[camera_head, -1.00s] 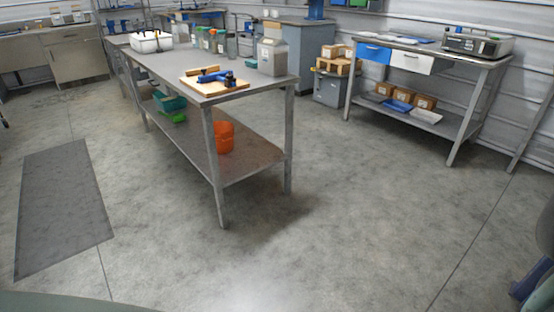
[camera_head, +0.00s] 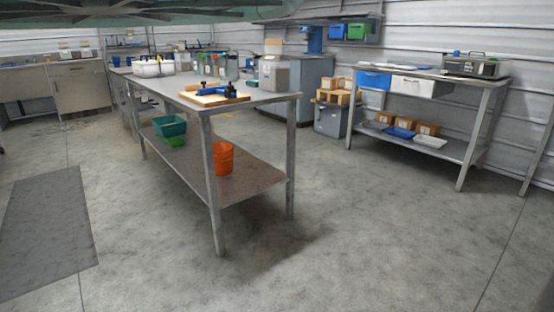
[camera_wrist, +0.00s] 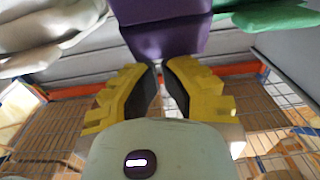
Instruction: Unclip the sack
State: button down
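My gripper (camera_wrist: 162,72) shows in the wrist view as two yellow fingers with dark pads. The fingertips are close together at the lower edge of a purple piece (camera_wrist: 165,38). A narrow gap shows between the pads below it, and I cannot tell whether the tips touch or hold the purple piece. Pale, folded bags or sacks (camera_wrist: 45,35) lie at the upper left. A green piece (camera_wrist: 278,16) is at the upper right. I cannot tell which of these is the named sack, and no clip can be made out. The head view does not show my gripper.
The wrist view shows orange rack beams (camera_wrist: 245,68) and wire mesh over cardboard boxes (camera_wrist: 292,158). In the head view, a metal table (camera_head: 245,101) with an orange bucket (camera_head: 223,158) on its lower shelf stands ahead. The floor (camera_head: 380,240) to its right is clear.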

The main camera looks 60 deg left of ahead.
dwell(0.6)
jog(key=r, duration=0.1)
jog(key=d+r+p, duration=0.1)
jog(key=r, duration=0.1)
jog(key=shift+w+d+r, duration=0.1)
jog(key=shift+d+r, duration=0.2)
jog(key=shift+r, duration=0.1)
jog(key=s+a+p, duration=0.1)
jog(key=a, duration=0.9)
jog(key=shift+r+p, duration=0.3)
jog(key=shift+r, duration=0.15)
